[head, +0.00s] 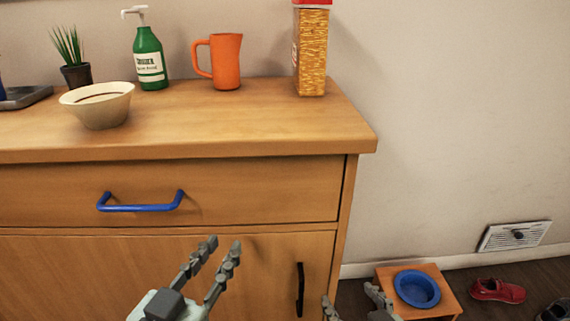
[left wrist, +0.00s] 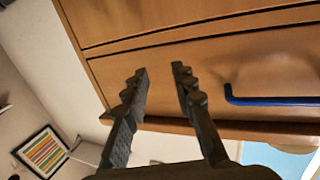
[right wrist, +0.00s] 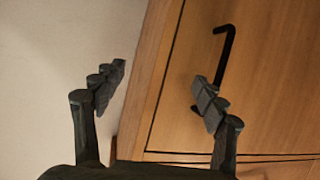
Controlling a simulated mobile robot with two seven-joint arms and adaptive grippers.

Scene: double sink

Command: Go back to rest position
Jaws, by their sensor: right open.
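My left gripper (head: 222,245) is in front of the wooden cabinet, below the blue drawer handle (head: 141,202). Its fingers are apart with nothing between them. In the left wrist view the left gripper (left wrist: 158,75) points at the cabinet front, with the blue handle to its right. My right gripper (head: 350,292) shows at the bottom edge of the head view, near the cabinet's right side. In the right wrist view the right gripper (right wrist: 160,75) has its fingers wide apart and empty, near the black door handle (right wrist: 224,58).
On the counter (head: 190,125) stand a bowl (head: 98,110), a green soap bottle (head: 149,60), an orange pitcher (head: 226,62), a pasta box (head: 311,52) and a plant (head: 74,62). A small stool (head: 442,308) with a blue bowl (head: 417,288) and a red shoe (head: 497,290) are on the floor at right.

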